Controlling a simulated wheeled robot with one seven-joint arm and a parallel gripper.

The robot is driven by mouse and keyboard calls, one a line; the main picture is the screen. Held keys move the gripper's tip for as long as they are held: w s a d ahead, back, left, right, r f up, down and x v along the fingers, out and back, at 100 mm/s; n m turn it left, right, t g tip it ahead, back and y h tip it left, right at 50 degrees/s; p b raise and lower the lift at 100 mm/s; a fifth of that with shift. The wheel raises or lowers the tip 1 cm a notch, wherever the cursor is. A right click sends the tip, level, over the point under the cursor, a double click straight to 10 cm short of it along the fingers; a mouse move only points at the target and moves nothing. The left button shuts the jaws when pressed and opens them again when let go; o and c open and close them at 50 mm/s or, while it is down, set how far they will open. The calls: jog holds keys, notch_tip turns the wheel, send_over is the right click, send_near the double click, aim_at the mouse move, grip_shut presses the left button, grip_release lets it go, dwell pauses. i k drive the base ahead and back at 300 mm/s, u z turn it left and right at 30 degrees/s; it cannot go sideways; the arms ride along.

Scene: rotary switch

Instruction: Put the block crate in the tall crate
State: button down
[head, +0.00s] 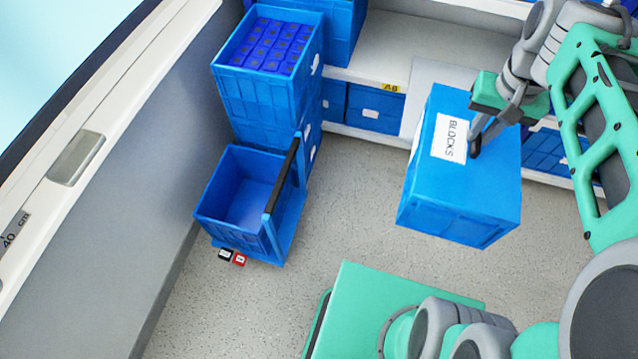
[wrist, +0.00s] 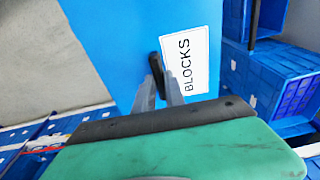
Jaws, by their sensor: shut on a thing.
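The block crate (head: 455,200) is a blue box with a white label reading BLOCKS. It hangs in the air right of centre in the head view and fills the upper middle of the wrist view (wrist: 120,45). An empty, open-topped blue crate (head: 228,226) stands at left, apart from the block crate. A taller blue crate (head: 258,100) stands behind it, with dark blue gridded contents at its top. No readable name shows which is the tall crate.
Shelves with blue crates (head: 375,108) line the back. A grey wall (head: 120,210) bounds the left. The floor (head: 340,215) between is clear.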

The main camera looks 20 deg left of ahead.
aim_at(254, 214)
jog(key=i, duration=1.35)
jog(key=u, duration=3.05)
jog(key=i, duration=0.5)
jog(key=u, duration=0.05)
